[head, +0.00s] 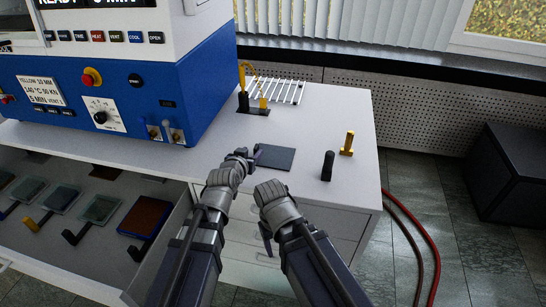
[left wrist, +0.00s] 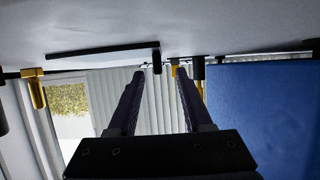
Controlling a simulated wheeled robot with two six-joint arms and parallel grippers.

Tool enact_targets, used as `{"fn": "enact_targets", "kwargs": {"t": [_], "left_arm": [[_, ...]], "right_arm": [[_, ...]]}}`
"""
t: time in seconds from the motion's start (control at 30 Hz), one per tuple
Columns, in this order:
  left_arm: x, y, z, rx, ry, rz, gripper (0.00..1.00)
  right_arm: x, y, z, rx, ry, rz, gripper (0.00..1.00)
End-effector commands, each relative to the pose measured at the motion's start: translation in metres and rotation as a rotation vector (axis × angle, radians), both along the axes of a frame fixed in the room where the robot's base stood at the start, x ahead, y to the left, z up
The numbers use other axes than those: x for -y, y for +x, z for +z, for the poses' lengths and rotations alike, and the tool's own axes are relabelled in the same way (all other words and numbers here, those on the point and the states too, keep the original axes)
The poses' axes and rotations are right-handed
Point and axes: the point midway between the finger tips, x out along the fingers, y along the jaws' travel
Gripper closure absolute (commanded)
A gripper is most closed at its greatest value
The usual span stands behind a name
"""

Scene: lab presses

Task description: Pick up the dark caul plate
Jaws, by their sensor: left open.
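A dark flat square plate (head: 276,158) lies on the white cabinet top. In the left wrist view it shows as a thin dark slab (left wrist: 105,50) at upper left. My left gripper (head: 254,153) is open and empty, at the plate's left edge; I cannot tell whether it touches.
A black post (head: 328,166) and a brass post (head: 348,144) stand right of the plate. A slotted white rack (head: 285,91) with black and yellow handled pieces is behind it. The blue press (head: 150,100) stands left. An open drawer (head: 25,247) holds several handled plates.

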Motion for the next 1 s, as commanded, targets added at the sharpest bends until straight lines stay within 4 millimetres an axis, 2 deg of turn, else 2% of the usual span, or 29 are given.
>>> {"fn": "enact_targets", "kwargs": {"t": [0.03,0.2,0.47,0.9,1.0], "left_arm": [[0.002,0.009,-0.006,0.000,0.000,-0.001,0.50],[0.005,0.025,-0.014,0.000,0.000,-0.002,0.50],[0.005,0.025,-0.013,0.000,0.000,-0.003,0.51],[0.005,0.025,-0.013,0.000,0.000,-0.003,1.00],[0.005,0.025,-0.013,0.000,0.000,-0.003,1.00]], "right_arm": [[0.000,0.000,-0.006,0.000,0.000,0.000,0.37],[0.000,0.000,-0.014,0.000,0.000,0.000,0.37],[0.000,0.000,-0.013,0.000,0.000,0.000,0.37],[0.000,0.000,-0.013,0.000,0.000,0.000,0.37],[0.000,0.000,-0.013,0.000,0.000,0.000,0.37]]}}
